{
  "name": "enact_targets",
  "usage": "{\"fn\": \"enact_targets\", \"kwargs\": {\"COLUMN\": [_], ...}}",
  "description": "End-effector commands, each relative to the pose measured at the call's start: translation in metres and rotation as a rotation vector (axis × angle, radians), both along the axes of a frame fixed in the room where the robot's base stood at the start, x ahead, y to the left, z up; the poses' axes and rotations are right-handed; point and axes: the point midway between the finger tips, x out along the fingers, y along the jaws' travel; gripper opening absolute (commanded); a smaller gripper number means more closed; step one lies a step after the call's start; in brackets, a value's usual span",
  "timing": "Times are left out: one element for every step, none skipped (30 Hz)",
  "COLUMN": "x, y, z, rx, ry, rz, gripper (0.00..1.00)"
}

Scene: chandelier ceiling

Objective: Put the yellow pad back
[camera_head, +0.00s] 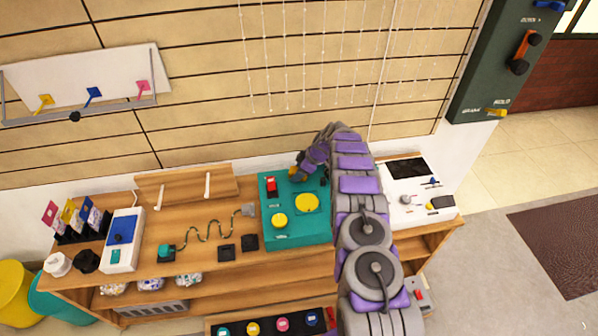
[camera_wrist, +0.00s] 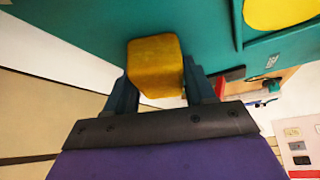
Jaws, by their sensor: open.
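A yellow block-shaped pad (camera_wrist: 155,66) lies between the two fingers of my gripper (camera_wrist: 161,84) in the wrist view, against a teal surface. The fingers stand apart on either side of it. In the head view my gripper (camera_head: 298,174) is at the back edge of the teal box (camera_head: 294,237), and the pad is mostly hidden by the arm. The box top carries a large round yellow disc (camera_head: 307,203) and a smaller yellow knob (camera_head: 279,220). The disc's edge also shows in the wrist view (camera_wrist: 283,10). Whether the pad touches the box is unclear.
A red switch (camera_head: 271,186) stands on the box near my gripper. A white panel (camera_head: 415,205) is to the right. A wavy wire device (camera_head: 205,235) and a white-blue box (camera_head: 122,240) lie left on the wooden bench (camera_head: 190,262). A wall is close behind.

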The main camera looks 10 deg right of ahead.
Motion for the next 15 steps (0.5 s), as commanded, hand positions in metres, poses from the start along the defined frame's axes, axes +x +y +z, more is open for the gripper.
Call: {"fn": "enact_targets", "kwargs": {"x": [-0.017,-0.017,-0.018,-0.018,-0.018,-0.018,-0.018,-0.018,-0.018,-0.018,-0.018,-0.018,-0.019,-0.020,-0.021], "y": [0.002,0.002,0.003,0.003,0.003,0.003,0.003,0.004,0.004,0.004,0.004,0.005,0.002,-0.001,-0.004], "z": [-0.025,-0.025,-0.026,-0.026,-0.026,-0.025,-0.025,-0.024,-0.021,-0.019,-0.016,-0.012,-0.007,-0.002,0.005], "rx": [-0.005,-0.005,-0.004,-0.005,-0.005,-0.004,-0.004,-0.004,-0.004,-0.005,-0.005,-0.004,-0.004,-0.005,-0.005], "ry": [0.050,0.051,0.052,0.053,0.053,0.054,0.055,0.055,0.055,0.054,0.054,0.052,0.052,0.051,0.049], "rz": [0.017,0.017,0.018,0.018,0.018,0.018,0.019,0.019,0.019,0.020,0.021,0.021,0.020,0.019,0.018], "gripper": [0.78,0.78,0.78,0.78,0.78,0.78,0.78,0.78,0.78,0.78,0.78,0.78,0.78,0.78,0.78]}}
